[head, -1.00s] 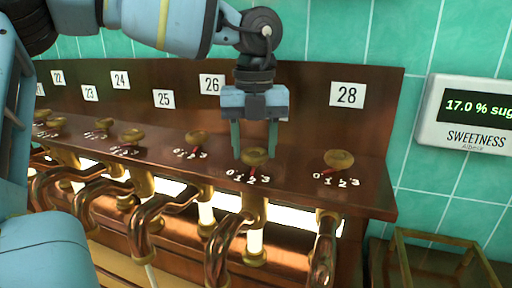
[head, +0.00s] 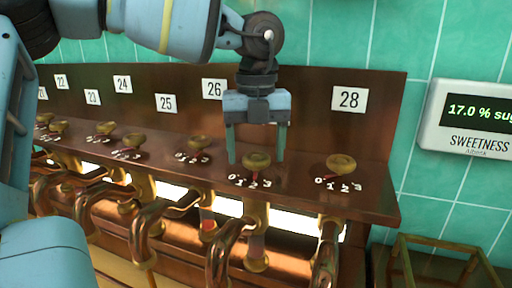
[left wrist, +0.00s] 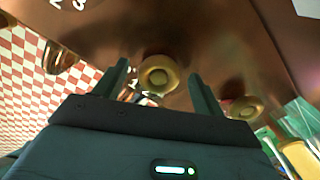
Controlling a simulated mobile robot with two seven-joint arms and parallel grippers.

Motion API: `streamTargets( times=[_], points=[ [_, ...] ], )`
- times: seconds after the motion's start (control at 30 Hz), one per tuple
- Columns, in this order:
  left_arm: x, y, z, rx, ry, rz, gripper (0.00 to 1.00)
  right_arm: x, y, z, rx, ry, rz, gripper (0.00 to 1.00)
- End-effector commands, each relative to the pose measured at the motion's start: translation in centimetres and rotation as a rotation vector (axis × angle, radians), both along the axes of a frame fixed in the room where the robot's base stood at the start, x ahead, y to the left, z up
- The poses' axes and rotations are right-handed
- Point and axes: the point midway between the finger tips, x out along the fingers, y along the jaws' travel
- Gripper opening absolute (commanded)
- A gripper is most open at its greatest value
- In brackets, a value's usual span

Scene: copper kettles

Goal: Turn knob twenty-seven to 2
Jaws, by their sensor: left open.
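Knob twenty-seven (head: 256,161) is a round brass knob on the copper ledge, between the knobs under plates 26 and 28. Its own plate is hidden behind my left arm. The digits 0 to 3 curve in front of it. Its small red pointer appears near 1, but is too small to read surely. My left gripper (head: 256,156) is open and points down, its fingers on either side of the knob with gaps. In the left wrist view, the knob (left wrist: 158,75) lies between the fingertips. My right gripper is not in view.
Knob twenty-eight (head: 341,164) stands close on the right, and knob twenty-six (head: 199,143) on the left. Copper pipes (head: 228,245) run below the ledge. A sweetness display (head: 470,118) reading 17.0 % hangs on the tiled wall. A brass frame (head: 440,250) stands lower right.

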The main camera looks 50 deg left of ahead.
Motion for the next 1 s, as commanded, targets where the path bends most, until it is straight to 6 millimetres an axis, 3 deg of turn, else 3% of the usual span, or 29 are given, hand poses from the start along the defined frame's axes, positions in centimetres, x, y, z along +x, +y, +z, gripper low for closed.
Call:
streamTargets(
  times=[0.23,0.63,1.0],
  points=[
    [0.1,0.0,1.1,0.000,-0.003,0.002,0.70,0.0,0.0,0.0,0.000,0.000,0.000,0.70],
    [0.0,0.0,6.9,0.001,-0.002,0.000,0.70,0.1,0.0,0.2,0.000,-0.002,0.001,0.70],
    [0.0,0.0,7.8,0.000,0.000,0.000,0.70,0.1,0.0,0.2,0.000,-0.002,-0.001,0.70]
  ],
)
